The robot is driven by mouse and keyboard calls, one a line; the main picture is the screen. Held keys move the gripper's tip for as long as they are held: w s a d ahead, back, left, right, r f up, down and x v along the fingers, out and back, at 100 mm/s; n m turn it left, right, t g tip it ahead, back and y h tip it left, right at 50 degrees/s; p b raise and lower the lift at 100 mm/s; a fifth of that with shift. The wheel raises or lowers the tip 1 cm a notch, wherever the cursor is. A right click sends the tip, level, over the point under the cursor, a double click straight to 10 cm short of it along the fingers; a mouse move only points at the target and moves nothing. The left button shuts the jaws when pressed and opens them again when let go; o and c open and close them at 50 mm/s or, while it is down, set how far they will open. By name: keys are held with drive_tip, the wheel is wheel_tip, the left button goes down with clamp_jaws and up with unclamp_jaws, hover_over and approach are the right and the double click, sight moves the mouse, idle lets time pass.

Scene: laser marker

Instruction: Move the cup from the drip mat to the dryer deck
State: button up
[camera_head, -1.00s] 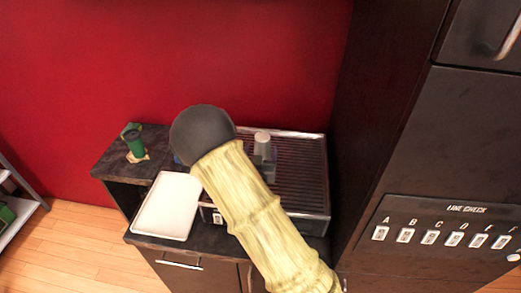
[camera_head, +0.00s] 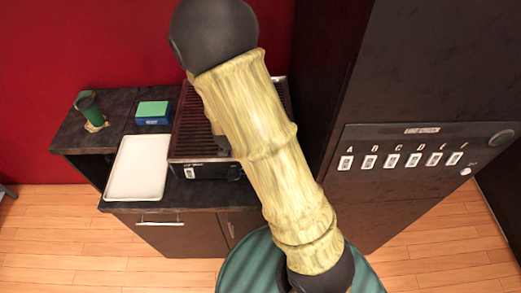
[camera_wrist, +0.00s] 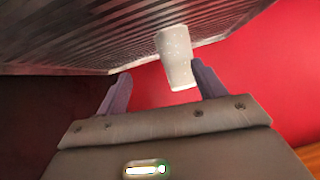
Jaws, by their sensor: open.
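A pale speckled cup (camera_wrist: 176,58) is beside the ribbed metal surface (camera_wrist: 80,45) in the wrist view. My gripper (camera_wrist: 160,76) is open, and the cup appears between its two finger lines, closer to the right finger. I cannot tell whether that finger touches it. In the head view my arm hides the cup and my gripper. The ribbed deck of the machine (camera_head: 194,112) shows left of my arm. No label tells me whether it is the drip mat or the dryer deck.
A white tray (camera_head: 137,168) lies on the dark counter left of the machine. A blue box with a green top (camera_head: 153,112) stands behind the tray. A tall dark cabinet with a lettered panel (camera_head: 405,158) rises on the right. A round green surface (camera_head: 247,263) is at the bottom.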

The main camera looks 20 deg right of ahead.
drive_tip(key=s+d+r+n+g+y, duration=0.1)
drive_tip(key=s+g, duration=0.3)
drive_tip(key=s, duration=0.6)
drive_tip(key=s+d+r+n+g+y, duration=0.1)
drive_tip(key=s+r+n+g, duration=0.2)
drive_tip(key=s, duration=0.7)
drive_tip(key=shift+s+r+g+y, duration=0.2)
drive_tip(key=shift+g+y, duration=0.2)
drive_tip(key=shift+g, duration=0.4)
